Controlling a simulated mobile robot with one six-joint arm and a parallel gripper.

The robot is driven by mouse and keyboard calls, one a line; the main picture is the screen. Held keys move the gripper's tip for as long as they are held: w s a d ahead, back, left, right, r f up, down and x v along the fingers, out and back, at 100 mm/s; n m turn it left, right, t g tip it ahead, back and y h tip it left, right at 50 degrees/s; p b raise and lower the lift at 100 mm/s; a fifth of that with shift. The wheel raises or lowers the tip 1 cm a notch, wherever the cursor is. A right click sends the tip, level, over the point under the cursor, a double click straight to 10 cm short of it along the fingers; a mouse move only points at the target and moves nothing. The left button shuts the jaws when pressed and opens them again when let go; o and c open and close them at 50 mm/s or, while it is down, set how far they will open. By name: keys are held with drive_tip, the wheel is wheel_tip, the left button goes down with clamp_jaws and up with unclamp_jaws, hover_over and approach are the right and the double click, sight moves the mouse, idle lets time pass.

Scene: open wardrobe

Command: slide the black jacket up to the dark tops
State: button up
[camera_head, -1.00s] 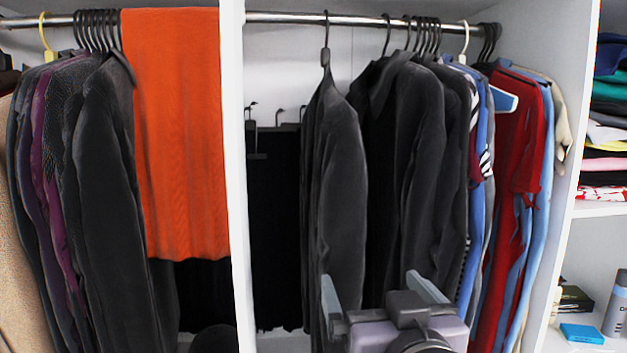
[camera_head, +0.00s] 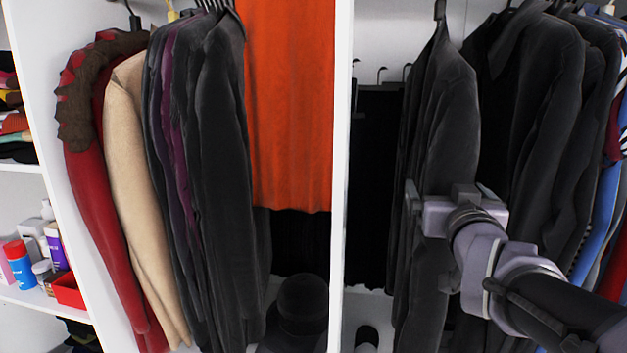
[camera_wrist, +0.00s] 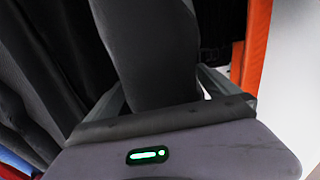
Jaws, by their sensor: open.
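The black jacket (camera_head: 450,115) hangs on its own hanger in the right bay, just right of the white divider. The dark tops (camera_head: 535,105) hang as a bunch to its right, with a narrow gap between at the top. My gripper (camera_head: 436,196) is open at the jacket's lower front, with its fingers pointing into the wardrobe. In the wrist view, the jacket's dark sleeve (camera_wrist: 150,50) runs down between the two spread fingers. The dark tops (camera_wrist: 45,85) fill the left of that view. I cannot tell whether either finger touches the cloth.
The white divider (camera_head: 342,150) stands close left of the jacket, with an orange cloth (camera_head: 290,100) beyond it. Black trousers (camera_head: 375,170) hang behind, left of the jacket. Striped, blue and red clothes (camera_head: 608,190) hang right of the dark tops.

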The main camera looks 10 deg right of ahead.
drive_tip(key=shift+s, duration=0.1)
drive_tip(key=shift+c, duration=0.9)
drive_tip(key=c, duration=2)
drive_tip(key=shift+o, duration=0.2)
drive_tip(key=shift+d, duration=0.15)
drive_tip(key=shift+d+r, duration=0.1)
drive_tip(key=shift+d, duration=0.15)
drive_tip(key=o, duration=2.1)
drive_tip(key=shift+s+d, duration=0.1)
drive_tip(key=shift+o, duration=0.2)
drive_tip(key=p+v, duration=0.1)
drive_tip(key=v, duration=1.6)
drive_tip(key=shift+s, duration=0.2)
